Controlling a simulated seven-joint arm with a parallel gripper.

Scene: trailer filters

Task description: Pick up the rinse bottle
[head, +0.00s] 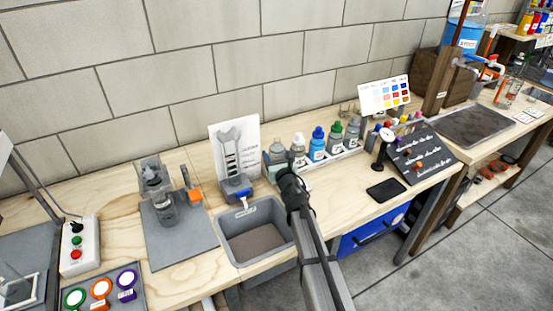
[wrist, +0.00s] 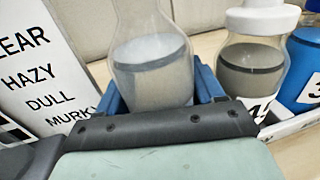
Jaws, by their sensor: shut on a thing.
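A clear, rounded bottle (wrist: 152,62) with cloudy pale contents and a dark band stands between the blue finger pads of my gripper (wrist: 160,92). No label on it shows; it fits the rinse bottle by place only. The gripper is shut on it. In the head view this bottle (head: 277,151) is at the left end of the bottle row, and my gripper (head: 283,170) is right in front of it. Its base is hidden, so I cannot tell whether it is lifted.
A white-capped bottle marked 4 (wrist: 253,60) and a blue bottle (wrist: 305,65) stand close on the right. A card with clarity words (wrist: 40,60) is close on the left. A grey sink (head: 253,240) lies in front. A black phone-like slab (head: 385,190) lies right.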

